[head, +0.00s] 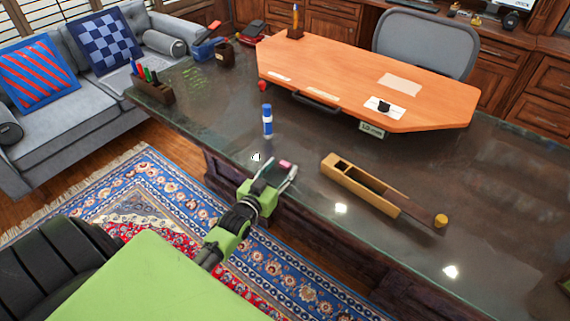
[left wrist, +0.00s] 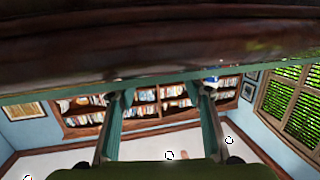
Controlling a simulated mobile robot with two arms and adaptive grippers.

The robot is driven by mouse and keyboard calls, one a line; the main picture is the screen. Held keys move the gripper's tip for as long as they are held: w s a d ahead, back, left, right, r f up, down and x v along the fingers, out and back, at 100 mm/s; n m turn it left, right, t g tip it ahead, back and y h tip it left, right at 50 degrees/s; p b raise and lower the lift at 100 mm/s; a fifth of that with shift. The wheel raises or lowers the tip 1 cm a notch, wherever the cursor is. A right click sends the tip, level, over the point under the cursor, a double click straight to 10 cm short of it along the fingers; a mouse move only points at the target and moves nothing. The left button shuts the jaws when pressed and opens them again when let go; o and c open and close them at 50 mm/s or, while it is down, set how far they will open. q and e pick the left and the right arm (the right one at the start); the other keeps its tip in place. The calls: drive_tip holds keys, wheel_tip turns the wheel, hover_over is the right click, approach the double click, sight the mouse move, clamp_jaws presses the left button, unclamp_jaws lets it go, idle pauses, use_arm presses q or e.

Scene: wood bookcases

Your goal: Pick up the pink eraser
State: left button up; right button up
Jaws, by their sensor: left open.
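The small pink eraser (head: 286,165) lies on the dark glossy desk top (head: 225,135) near its front edge, in the head view. My left gripper (head: 281,167) is open at that edge, and its two fingers appear on either side of the eraser. I cannot tell whether either finger touches it. In the left wrist view my open fingers (left wrist: 160,92) reach up towards the desk's edge. I cannot make out the eraser in that view. My right gripper is not in view.
A blue and white tube (head: 267,121) stands behind the eraser. An orange board (head: 350,75) fills the back. The desk's right front is clear.

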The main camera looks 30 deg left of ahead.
use_arm(q)
drive_tip(key=shift+w+a+f, duration=0.1)
drive_tip(key=shift+w, duration=0.4)
drive_tip(key=c, duration=0.9)
drive_tip(key=shift+c, duration=0.2)
